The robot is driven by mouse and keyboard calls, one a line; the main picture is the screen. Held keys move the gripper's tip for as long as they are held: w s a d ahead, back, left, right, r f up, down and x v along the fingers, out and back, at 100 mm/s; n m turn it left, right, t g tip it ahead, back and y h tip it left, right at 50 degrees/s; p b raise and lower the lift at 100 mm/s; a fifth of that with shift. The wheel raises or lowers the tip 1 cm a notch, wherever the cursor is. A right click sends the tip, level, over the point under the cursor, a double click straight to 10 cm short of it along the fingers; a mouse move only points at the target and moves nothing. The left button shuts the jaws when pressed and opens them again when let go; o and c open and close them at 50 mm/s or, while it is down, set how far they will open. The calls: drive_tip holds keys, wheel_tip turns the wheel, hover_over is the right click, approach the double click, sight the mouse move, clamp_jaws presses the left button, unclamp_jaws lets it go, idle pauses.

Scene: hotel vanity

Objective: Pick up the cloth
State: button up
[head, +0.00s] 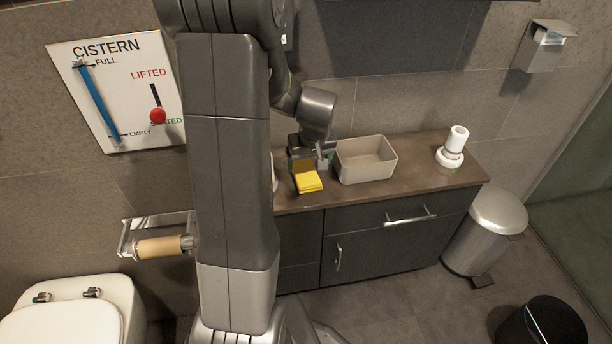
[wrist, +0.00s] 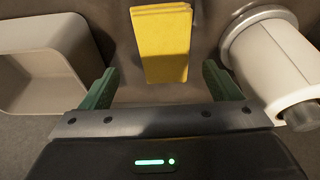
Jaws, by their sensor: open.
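The cloth (head: 308,179) is yellow and looks folded. It lies on the vanity counter, left of the beige bin. In the wrist view the cloth (wrist: 162,42) is at the top middle, ahead of the fingers and in line with the gap between them. My gripper (head: 312,158) is just above and behind the cloth in the head view. In the wrist view my gripper (wrist: 168,84) has its two green fingers wide apart, with nothing between them. My arm column hides the left end of the counter in the head view.
An open beige bin (head: 366,160) stands right of the cloth; it shows at left in the wrist view (wrist: 45,60). A white cylindrical object (wrist: 285,65) is close to the right finger. A white item on a round base (head: 453,148) stands farther right on the counter (head: 415,163).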

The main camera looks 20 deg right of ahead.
sight(306, 172)
drive_tip(key=b+x, duration=0.1)
drive_tip(key=x, duration=0.3)
drive_tip(key=shift+a+f, duration=0.15)
drive_tip(key=shift+f, duration=0.2)
drive_tip(key=c, duration=1.1)
wheel_tip(306, 172, up, 10)
drive_tip(key=shift+r+p, duration=0.1)
drive_tip(key=shift+p, duration=1.15)
drive_tip(key=o, duration=0.4)
drive_tip(key=c, duration=0.3)
